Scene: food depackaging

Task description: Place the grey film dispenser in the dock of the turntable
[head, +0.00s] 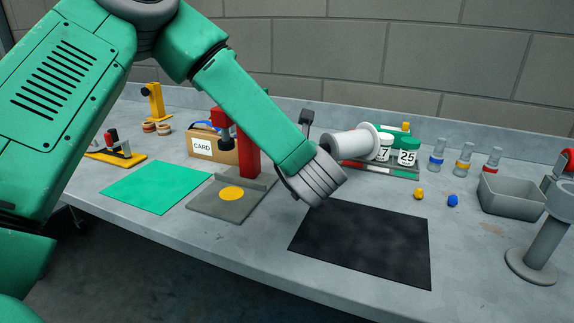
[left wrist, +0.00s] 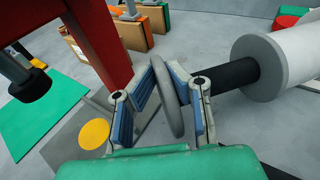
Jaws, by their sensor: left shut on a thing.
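The grey film dispenser (head: 345,143) is a thick pale roll. In the left wrist view its roll (left wrist: 275,65) is at the right, with a black shaft and a thin grey end disc (left wrist: 167,100). My left gripper (left wrist: 178,75) is shut on the disc end, and the roll sticks out to the right. In the head view my wrist hides the fingers; the roll is above the table behind the black mat. My right gripper is not seen.
A red column (head: 248,160) on a grey plate with a yellow disc (head: 231,194) stands close left of my wrist. A rack with white jars (head: 407,152) is behind the roll. A grey bin (head: 512,195) is at right. The black mat (head: 365,245) is empty.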

